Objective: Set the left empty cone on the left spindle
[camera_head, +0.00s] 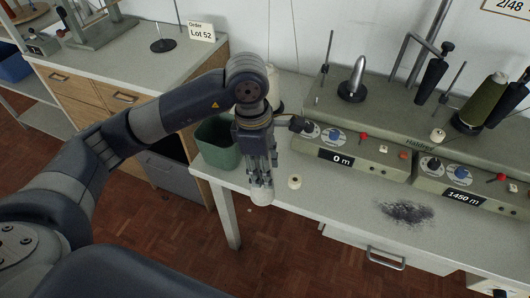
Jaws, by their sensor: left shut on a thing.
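My left gripper (262,180) points down in front of the table's left part, shut on a pale, whitish cone (261,196). Its fingers hide the upper part of the cone. The left spindle (355,78) is a bare, shiny metal tip on a black round base, on top of the left winder unit. It stands behind and to the right of the gripper, well apart from the cone. My right gripper does not show.
The winder (360,150) with its displays runs along the table (330,207). An olive thread cone (484,99) stands at right. A small white spool (294,182) and dark lint (405,211) lie on the table. A green bin (217,148) stands left. White yarn (273,88) is partly hidden behind my arm.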

